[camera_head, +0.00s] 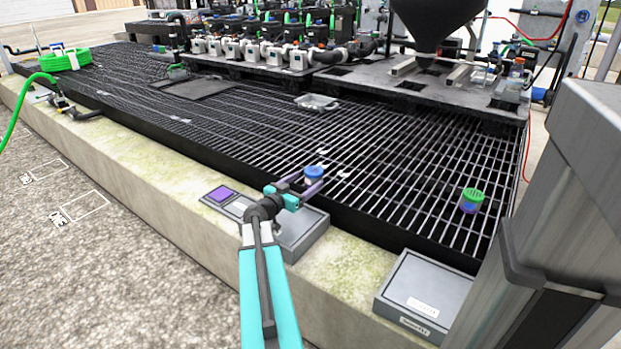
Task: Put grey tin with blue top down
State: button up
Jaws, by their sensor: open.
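The grey tin with the blue top (313,174) is upright at the near edge of the black grating (410,170). Its blue lid shows clearly, and its lower body is partly hidden by my gripper. My gripper (305,184) is open, with its purple-grey fingers around or just in front of the tin. I cannot tell whether a finger touches it, or whether its base rests fully on the grating.
A purple jar with a green lid (471,200) stands on the grating to the right. A grey tray with a purple block (222,194) and a labelled grey box (425,290) sit on the concrete ledge (150,165). A clear tray (317,102) lies farther back. Much grating is bare.

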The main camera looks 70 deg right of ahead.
jog(key=v, duration=0.6)
jog(key=shift+a+r+p, duration=0.1)
jog(key=shift+a+p, duration=0.1)
jog(key=shift+p, duration=0.2)
